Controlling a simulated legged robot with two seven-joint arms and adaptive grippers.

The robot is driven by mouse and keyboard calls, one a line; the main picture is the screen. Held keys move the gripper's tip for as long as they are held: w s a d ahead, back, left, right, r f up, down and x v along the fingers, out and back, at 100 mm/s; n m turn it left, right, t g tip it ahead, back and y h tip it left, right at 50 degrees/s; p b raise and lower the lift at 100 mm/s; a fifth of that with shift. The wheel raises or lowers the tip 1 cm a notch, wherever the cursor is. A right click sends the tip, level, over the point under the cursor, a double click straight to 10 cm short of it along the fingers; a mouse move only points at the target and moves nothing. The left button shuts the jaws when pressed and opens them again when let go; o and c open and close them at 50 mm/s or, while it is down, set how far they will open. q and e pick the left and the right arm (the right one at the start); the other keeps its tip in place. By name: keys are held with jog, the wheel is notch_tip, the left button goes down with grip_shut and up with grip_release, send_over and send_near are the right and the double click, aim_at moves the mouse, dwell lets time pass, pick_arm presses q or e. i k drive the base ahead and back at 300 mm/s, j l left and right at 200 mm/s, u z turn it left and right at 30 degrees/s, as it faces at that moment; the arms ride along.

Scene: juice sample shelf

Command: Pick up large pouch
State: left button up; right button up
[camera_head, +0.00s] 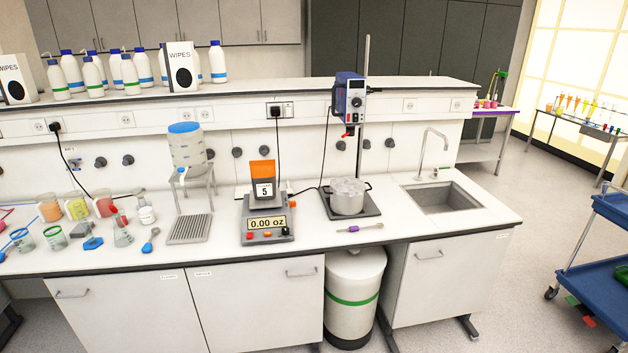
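An orange-topped item with a white label marked "5" (263,172) stands upright at the scale, and it looks like a pouch. I cannot tell whether it rests on the scale's plate or behind it. The scale (267,221) has a display reading 0.00 oz. Smaller orange (48,208), yellow (76,207) and red (103,205) containers stand at the left of the bench. I cannot tell which thing is the large pouch. Neither of my grippers is in view.
A pot (347,196) sits on a hotplate under a stirrer (350,98). A dispenser (187,148) stands left of the scale. A sink (447,197) is at the right. A white bin (353,290) stands below the bench. A blue cart (604,284) stands at the far right.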

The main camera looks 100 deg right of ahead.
aim_at(263, 173)
jog(key=z, duration=3)
jog(key=i, duration=0.15)
